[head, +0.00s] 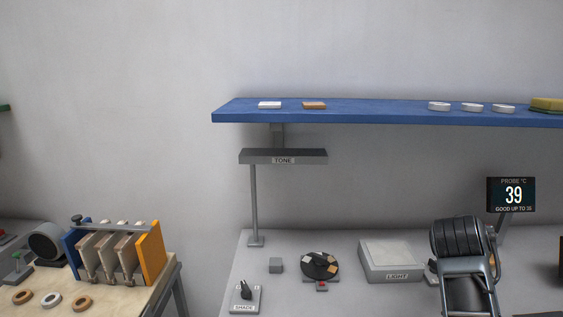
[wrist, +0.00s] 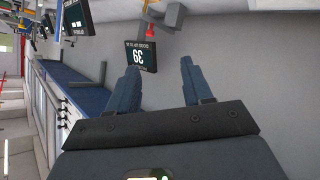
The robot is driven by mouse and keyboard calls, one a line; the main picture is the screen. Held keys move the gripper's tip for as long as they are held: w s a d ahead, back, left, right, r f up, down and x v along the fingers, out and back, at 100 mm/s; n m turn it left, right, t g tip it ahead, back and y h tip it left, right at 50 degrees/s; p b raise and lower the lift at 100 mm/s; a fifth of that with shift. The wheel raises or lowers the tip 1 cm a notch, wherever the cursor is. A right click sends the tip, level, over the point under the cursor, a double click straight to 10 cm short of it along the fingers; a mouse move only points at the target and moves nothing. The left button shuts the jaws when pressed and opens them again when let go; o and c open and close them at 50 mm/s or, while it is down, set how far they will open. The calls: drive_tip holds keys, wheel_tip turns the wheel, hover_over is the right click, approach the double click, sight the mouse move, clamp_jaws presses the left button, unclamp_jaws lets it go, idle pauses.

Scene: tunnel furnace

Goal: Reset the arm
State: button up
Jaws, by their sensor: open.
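My gripper (wrist: 157,88) shows in the wrist view with its two dark blue-grey fingers spread apart and nothing between them. In the head view I see what looks like the end of my arm at the lower right, a dark ribbed part (head: 458,237) in a grey frame. It stands in front of the grey bench, near the probe display (head: 511,195). My fingers cannot be made out in the head view.
A blue shelf (head: 370,118) on the wall holds small tiles, white rings and a yellow block. The grey bench (head: 345,295) below carries a light box (head: 391,259), a round sample disc (head: 320,265) and a shade knob (head: 245,292). A wooden table (head: 118,303) stands at left with a clamped rack.

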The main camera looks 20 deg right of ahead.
drive_tip(key=s+a+f+n+t+y, duration=0.2)
drive_tip(key=s+a+f, duration=0.2)
drive_tip(key=s+a, duration=0.1)
drive_tip(key=s+a+f+n+t+y, duration=0.2)
drive_tip(key=s+a+f+n, duration=0.1)
drive_tip(key=s+a+f, duration=0.2)
drive_tip(key=s+a+f+n+t+y, duration=0.1)
drive_tip(key=s+a+f+n+t, duration=0.1)
drive_tip(key=s+a+f, duration=0.3)
drive_tip(key=shift+s+a+n+t+y, duration=0.3)
drive_tip(key=shift+s+a+n+y, duration=0.15)
drive_tip(key=shift+s+a, duration=0.7)
drive_tip(key=s+a+r+t+y, duration=0.1)
drive_tip(key=s+a+r+y, duration=0.15)
drive_tip(key=s+a, duration=0.35)
drive_tip(key=s+a+r+y, duration=0.1)
drive_tip(key=s+a+r, duration=0.2)
drive_tip(key=s, duration=0.6)
drive_tip(key=s+a+r+t+y, duration=0.1)
drive_tip(key=s+a+r+y, duration=0.15)
drive_tip(key=s+a, duration=0.35)
wheel_tip(320, 180, down, 9)
drive_tip(key=s+d+b, duration=0.1)
drive_tip(key=b, duration=0.9)
drive_tip(key=shift+s+r+h, duration=0.15)
drive_tip(key=shift+s+h, duration=0.15)
drive_tip(key=shift+h, duration=0.05)
